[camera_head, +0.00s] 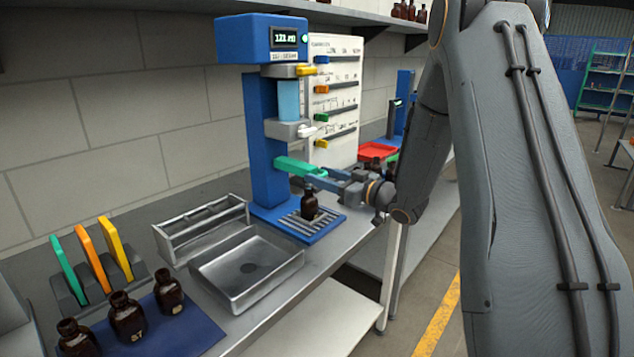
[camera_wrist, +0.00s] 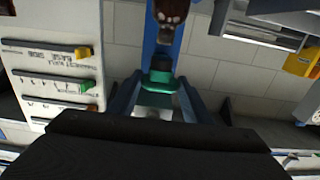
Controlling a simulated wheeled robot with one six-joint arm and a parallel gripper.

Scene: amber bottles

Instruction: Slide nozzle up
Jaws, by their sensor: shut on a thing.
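The blue filling machine (camera_head: 262,120) stands on the bench against the wall, with a lit display and a clear light-blue cylinder. Its green nozzle part (camera_head: 293,165) sticks out of the column toward my gripper (camera_head: 318,173). My gripper is shut on this green part. In the wrist view, the green nozzle part (camera_wrist: 161,78) sits between the fingertips of my gripper (camera_wrist: 160,84). An amber bottle (camera_head: 309,204) stands upright on the slatted blue base below the nozzle. The bottle (camera_wrist: 170,14) also shows at the top edge of the wrist view.
A steel basin (camera_head: 247,268) and a metal rack (camera_head: 200,228) lie left of the machine. Several amber bottles (camera_head: 127,316) stand on a blue mat (camera_head: 200,330) at front left. A white panel with colored sliders (camera_head: 336,85) and a red tray (camera_head: 377,151) are behind.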

